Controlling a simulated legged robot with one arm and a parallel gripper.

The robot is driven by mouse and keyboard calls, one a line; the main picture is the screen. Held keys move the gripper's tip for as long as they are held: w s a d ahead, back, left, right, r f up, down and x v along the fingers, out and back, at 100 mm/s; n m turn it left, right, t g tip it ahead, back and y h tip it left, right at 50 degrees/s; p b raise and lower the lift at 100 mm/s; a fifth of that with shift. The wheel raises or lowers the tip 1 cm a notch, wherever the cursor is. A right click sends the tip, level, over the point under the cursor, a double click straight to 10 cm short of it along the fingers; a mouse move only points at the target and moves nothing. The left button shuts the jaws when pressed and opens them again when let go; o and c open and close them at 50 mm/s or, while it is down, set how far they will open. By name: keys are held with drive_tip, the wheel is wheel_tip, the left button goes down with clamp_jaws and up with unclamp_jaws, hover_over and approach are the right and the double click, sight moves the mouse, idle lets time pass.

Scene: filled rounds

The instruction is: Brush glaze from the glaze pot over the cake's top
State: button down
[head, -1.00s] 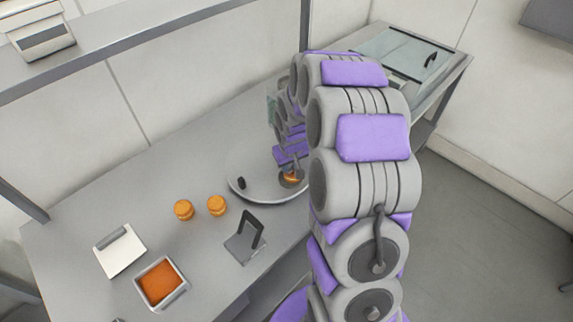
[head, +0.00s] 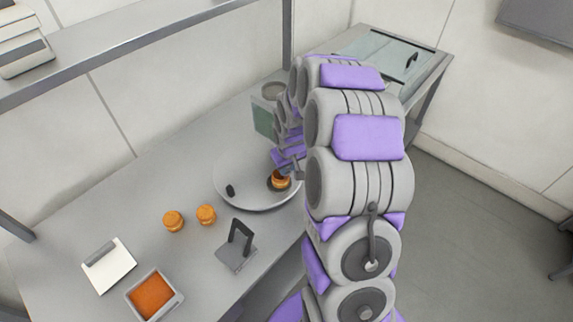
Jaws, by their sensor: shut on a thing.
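A small orange-brown cake (head: 280,181) sits on the round grey plate (head: 228,200), near its right side. My gripper (head: 284,168) is just above the cake, at the end of my arm, which comes over the plate from the right. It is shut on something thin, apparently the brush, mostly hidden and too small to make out. I cannot tell whether it touches the cake. A square grey pan of orange filling (head: 152,296), perhaps the glaze pot, stands at the front left of the table.
Two orange rounds (head: 173,221) (head: 206,214) stand left of the plate. A grey stand with a dark handle (head: 237,250) and a white board (head: 108,267) lie nearer. A green panel (head: 264,120) and grey round container (head: 273,90) are behind. A shelf runs along the back.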

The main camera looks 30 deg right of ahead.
drive_tip(key=shift+d+f, duration=0.15)
drive_tip(key=shift+d, duration=0.1)
drive_tip(key=a, duration=0.2)
drive_tip(key=s+a, duration=0.1)
drive_tip(key=a, duration=0.1)
idle(1.4)
drive_tip(key=w+p+v, duration=0.1)
drive_tip(key=v, duration=0.5)
drive_tip(key=shift+w, duration=0.15)
idle(0.4)
drive_tip(key=shift+d+r, duration=0.15)
drive_tip(key=shift+r, duration=0.1)
drive_tip(key=shift+w+p+v, duration=0.15)
drive_tip(key=shift+p+v, duration=0.2)
drive_tip(key=shift+v, duration=0.3)
drive_tip(key=shift+w+p+v, duration=0.15)
drive_tip(key=shift+p+v, duration=0.15)
drive_tip(key=shift+v, duration=0.4)
